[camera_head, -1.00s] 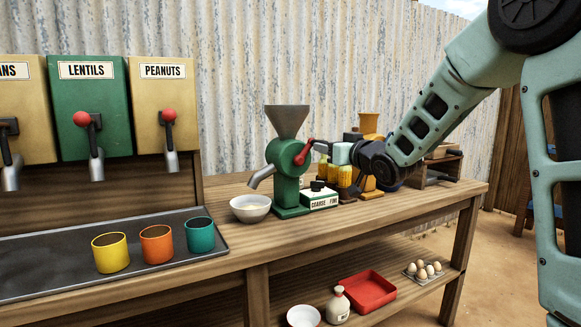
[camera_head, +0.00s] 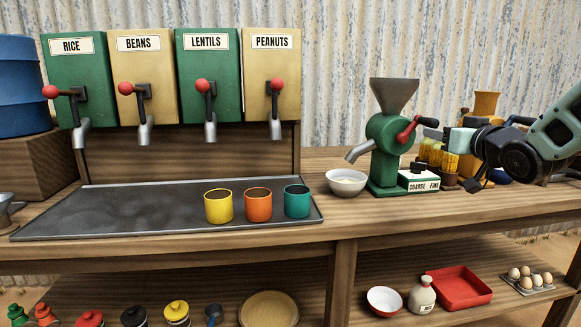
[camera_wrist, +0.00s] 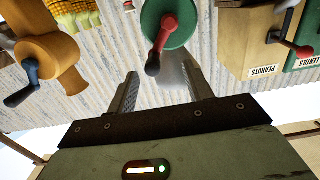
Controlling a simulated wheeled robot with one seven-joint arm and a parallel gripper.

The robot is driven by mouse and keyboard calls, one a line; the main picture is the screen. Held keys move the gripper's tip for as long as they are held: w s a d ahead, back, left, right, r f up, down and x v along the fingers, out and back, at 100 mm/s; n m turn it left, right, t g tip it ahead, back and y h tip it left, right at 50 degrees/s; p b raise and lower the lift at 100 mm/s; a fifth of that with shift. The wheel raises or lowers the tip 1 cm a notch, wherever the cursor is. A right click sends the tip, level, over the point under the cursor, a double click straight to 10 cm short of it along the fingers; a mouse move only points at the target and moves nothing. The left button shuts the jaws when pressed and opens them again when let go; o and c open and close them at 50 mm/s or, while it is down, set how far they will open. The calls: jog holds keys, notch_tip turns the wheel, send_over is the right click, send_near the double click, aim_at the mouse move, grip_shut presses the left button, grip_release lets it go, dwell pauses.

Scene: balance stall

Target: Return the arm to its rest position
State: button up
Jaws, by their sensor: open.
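My gripper (camera_head: 446,137) is to the right of the green mill (camera_head: 388,150), close to its red crank (camera_head: 408,132), which has a dark handle. In the wrist view my gripper (camera_wrist: 160,85) has its two fingers spread with nothing held between them. The mill's crank (camera_wrist: 153,62) shows beyond the fingers, apart from them as far as I can tell. My arm reaches in from the right edge of the head view, bent and held above the counter. The fingertips are small and partly hidden in the head view.
A white bowl (camera_head: 347,182) stands below the mill spout. Yellow, orange and teal cups stand on the dark tray (camera_head: 110,215) below the dispensers. A yellow-orange grinder (camera_wrist: 48,58) and corn cobs (camera_wrist: 75,12) are near my gripper. Items fill the lower shelf.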

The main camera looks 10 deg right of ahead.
jog(key=s+a+f+n+g+y, duration=0.1)
jog(key=s+a+f+g, duration=0.45)
jog(key=a, duration=0.55)
jog(key=s+a+f+n+g+y, duration=0.1)
jog(key=s+a+f+n+g, duration=0.15)
jog(key=s+a+f, duration=0.55)
jog(key=s+a+f+n+g+h, duration=0.1)
jog(key=s+a+f+g, duration=0.15)
jog(key=s, duration=0.45)
jog(key=s+a+f+n+g, duration=0.1)
jog(key=s+a+f+g, duration=0.2)
jog(key=s, duration=0.5)
jog(key=s+a+f+n+g+h, duration=0.1)
jog(key=s+a+f+n+g, duration=0.2)
jog(key=s, duration=0.4)
notch_tip(320, 180, up, 22)
jog(key=m+p, duration=0.1)
jog(key=p, duration=2)
jog(key=shift+s+g, duration=0.3)
jog(key=shift+g, duration=0.15)
jog(key=shift+a, duration=0.1)
